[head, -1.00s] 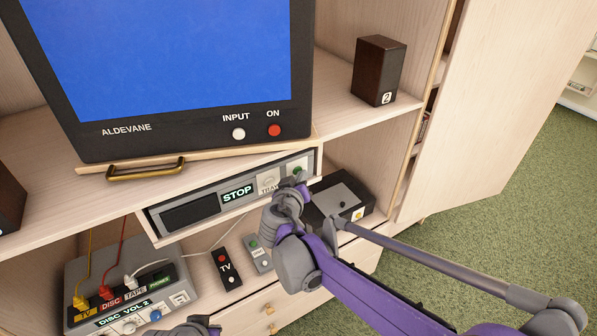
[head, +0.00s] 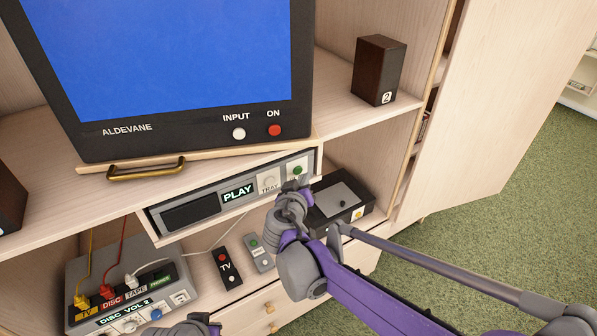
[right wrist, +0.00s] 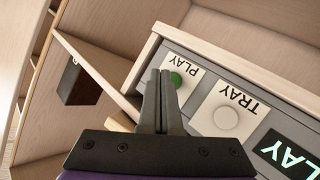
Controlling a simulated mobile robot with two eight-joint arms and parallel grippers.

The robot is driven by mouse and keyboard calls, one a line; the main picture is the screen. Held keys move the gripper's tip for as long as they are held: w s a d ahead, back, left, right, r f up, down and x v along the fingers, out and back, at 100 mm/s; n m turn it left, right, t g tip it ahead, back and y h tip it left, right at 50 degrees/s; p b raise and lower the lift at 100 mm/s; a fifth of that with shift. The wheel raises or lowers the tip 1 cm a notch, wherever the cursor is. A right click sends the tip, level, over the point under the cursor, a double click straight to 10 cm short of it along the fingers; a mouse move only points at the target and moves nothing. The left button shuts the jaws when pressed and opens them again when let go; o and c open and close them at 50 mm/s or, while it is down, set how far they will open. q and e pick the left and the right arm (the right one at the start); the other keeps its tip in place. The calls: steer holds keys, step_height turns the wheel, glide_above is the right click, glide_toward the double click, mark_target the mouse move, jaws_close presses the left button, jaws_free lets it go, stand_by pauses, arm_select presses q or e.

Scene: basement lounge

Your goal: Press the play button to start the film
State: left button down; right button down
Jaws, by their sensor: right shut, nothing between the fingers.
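The disc player (head: 190,213) sits in the slot below the television. Its display (head: 237,193) reads PLAY. The green play button (head: 297,170) is at the player's right end and also shows in the right wrist view (right wrist: 177,80), beside the label PLAY. My right gripper (head: 299,184) is shut and empty, its tips just in front of and below the button. In the right wrist view its fingertips (right wrist: 157,78) overlap the button's edge; I cannot tell whether they touch it. The television screen (head: 170,55) is plain blue. Part of my left gripper (head: 190,326) shows at the bottom edge, its fingers unclear.
The pale TRAY button (head: 268,181) is left of the play button. A dark box (head: 340,200) stands right of the player. Two remotes (head: 227,268) lie below, beside a grey switch box (head: 85,265) with cables. A brass handle (head: 146,169) projects above the player.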

steer(key=shift+s+d, duration=0.45)
steer(key=shift+s, duration=0.3)
steer(key=shift+s+d, duration=0.45)
steer(key=shift+s, duration=0.35)
steer(key=shift+s+d, duration=0.45)
steer(key=shift+s, duration=0.3)
steer(key=s+d+f+m+g, duration=0.1)
steer(key=s+d+f+g, duration=0.2)
steer(key=s+d, duration=0.4)
steer(key=s+d+f+m+g, duration=0.1)
steer(key=s+d+f+g, duration=0.2)
steer(key=s+d, duration=0.4)
steer(key=s+a+f+g+y, duration=0.1)
steer(key=s+f, duration=0.4)
steer(key=s, duration=0.8)
steer(key=shift+s+m+g+y, duration=0.25)
steer(key=shift+m+g+y, duration=0.15)
steer(key=shift+g+y, duration=0.55)
steer(key=shift+w+a, duration=0.1)
steer(key=shift+a, duration=0.05)
